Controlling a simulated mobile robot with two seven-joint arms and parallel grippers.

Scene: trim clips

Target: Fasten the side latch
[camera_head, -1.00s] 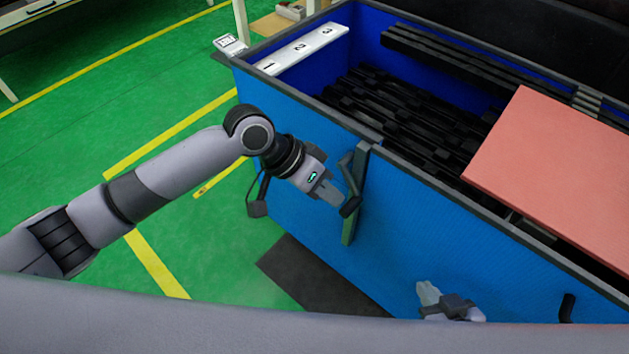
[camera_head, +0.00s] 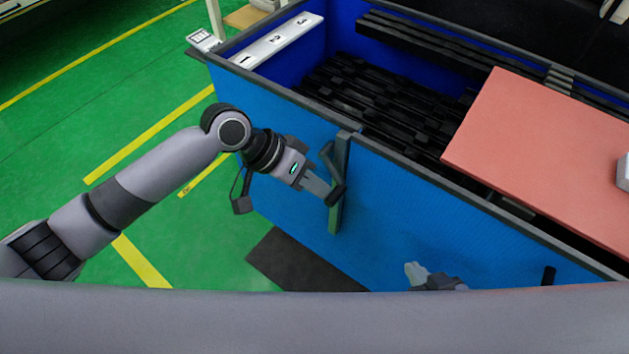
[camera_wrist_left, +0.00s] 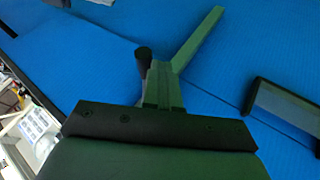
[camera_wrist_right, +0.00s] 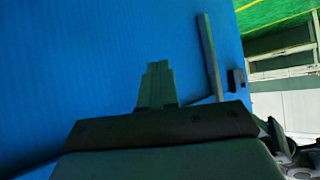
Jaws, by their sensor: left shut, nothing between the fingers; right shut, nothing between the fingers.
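The side latch (camera_head: 338,180) is a grey-green upright bar with a dark, black-ended handle on the near wall of the blue crate (camera_head: 440,225). My left gripper (camera_head: 327,190) is shut and empty at the handle's lower end; I cannot tell whether they touch. In the left wrist view the left fingertips (camera_wrist_left: 160,68) are together beside the black handle end (camera_wrist_left: 143,55), with the bar (camera_wrist_left: 197,38) slanting away. My right gripper (camera_head: 412,268) is shut and empty, low by the same wall. In the right wrist view its fingertips (camera_wrist_right: 157,66) face blue wall, left of a dark bar (camera_wrist_right: 208,55).
A pink-red panel (camera_head: 550,150) lies across the crate's right part. Dark trim strips (camera_head: 380,100) fill the inside, and a white numbered strip (camera_head: 275,42) is at the far left. A black handle (camera_head: 548,275) is at lower right. Green floor is open at left.

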